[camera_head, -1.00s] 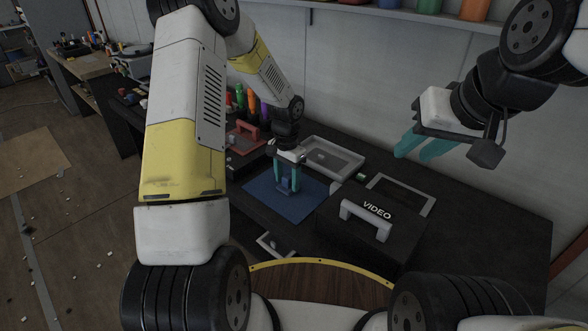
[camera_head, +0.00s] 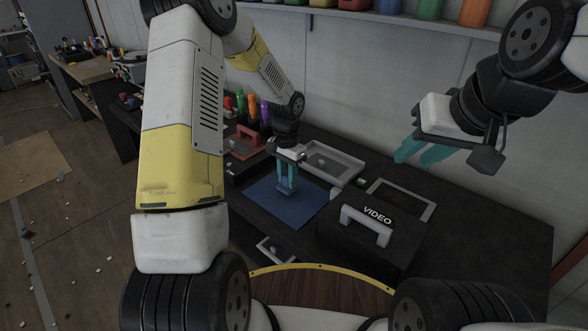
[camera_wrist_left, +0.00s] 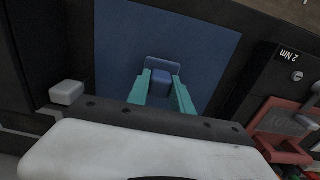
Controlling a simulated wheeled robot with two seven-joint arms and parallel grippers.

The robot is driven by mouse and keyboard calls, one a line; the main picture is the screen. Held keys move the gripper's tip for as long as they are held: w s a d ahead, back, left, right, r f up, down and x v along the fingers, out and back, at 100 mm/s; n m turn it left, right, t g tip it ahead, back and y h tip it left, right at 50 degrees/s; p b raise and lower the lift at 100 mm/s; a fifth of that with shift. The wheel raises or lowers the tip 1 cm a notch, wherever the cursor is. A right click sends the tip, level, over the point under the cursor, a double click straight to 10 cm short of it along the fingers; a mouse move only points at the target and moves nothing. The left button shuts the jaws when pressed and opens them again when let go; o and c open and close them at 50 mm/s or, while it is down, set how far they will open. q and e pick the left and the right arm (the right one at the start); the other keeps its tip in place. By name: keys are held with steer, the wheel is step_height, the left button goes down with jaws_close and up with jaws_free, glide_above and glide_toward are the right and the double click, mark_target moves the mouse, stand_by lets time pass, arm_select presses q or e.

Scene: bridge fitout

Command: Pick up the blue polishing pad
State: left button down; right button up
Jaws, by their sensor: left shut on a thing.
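The blue polishing pad (camera_wrist_left: 163,64) is a small blue block with a flat base, seen in the left wrist view between the teal fingers of my left gripper (camera_wrist_left: 165,88). In the head view my left gripper (camera_head: 287,183) is shut on the pad (camera_head: 286,190), over the blue mat (camera_head: 300,209). I cannot tell whether the pad's base still touches the mat. My right gripper (camera_head: 422,150) hangs at the upper right, away from the pad; its teal fingers are apart and hold nothing.
A black case marked VIDEO (camera_head: 340,235) stands right of the mat. A grey tray (camera_head: 333,146) lies behind it. A red-handled box (camera_head: 245,150) and several coloured bottles stand to the left. The bench's right end is clear.

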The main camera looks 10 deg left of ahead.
arm_select(q)
steer(key=s+r, duration=0.2)
steer(key=s, duration=1.4)
steer(key=shift+a+r, duration=0.35)
steer(key=shift+a, duration=0.05)
